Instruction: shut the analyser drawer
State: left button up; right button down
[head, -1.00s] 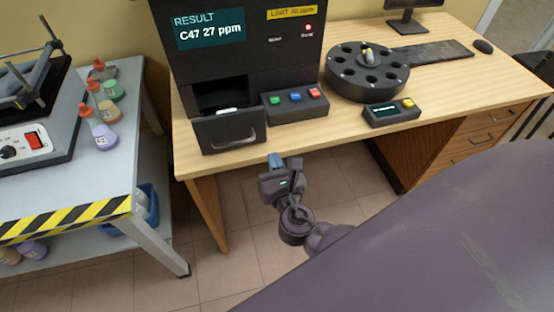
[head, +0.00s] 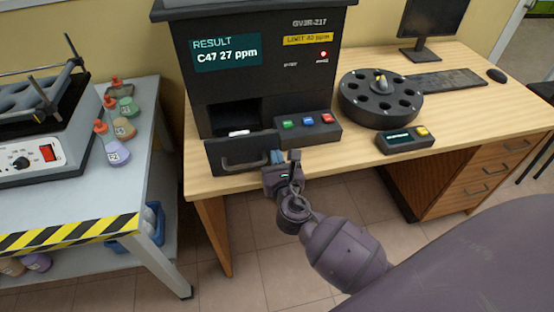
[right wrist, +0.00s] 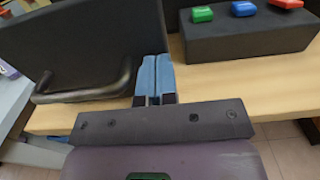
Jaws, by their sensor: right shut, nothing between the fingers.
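The black analyser (head: 262,75) stands on the wooden desk, its screen reading "C47 27 ppm". Its drawer (head: 236,153) sticks out at the lower left, open, with a bar handle on its front and a small white item (head: 239,133) behind the front. My right gripper (head: 277,157) is at the right end of the drawer front. In the right wrist view its blue fingertips (right wrist: 154,75) are together and empty, beside the dark drawer front (right wrist: 75,45) and right of the handle (right wrist: 85,95). I cannot tell whether they touch it. My left gripper is not in view.
A button box (head: 307,129) with green, blue and red buttons stands just right of the drawer. A round black carousel (head: 380,100) and a small display box (head: 408,139) are further right. A grey bench (head: 135,180) with bottles stands at the left.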

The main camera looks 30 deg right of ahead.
jog(key=shift+w+d, duration=0.15)
jog(key=shift+w, duration=0.25)
jog(key=x, duration=1)
jog(key=shift+w+f, duration=0.1)
jog(key=shift+w, duration=0.25)
jog(key=shift+s, duration=0.2)
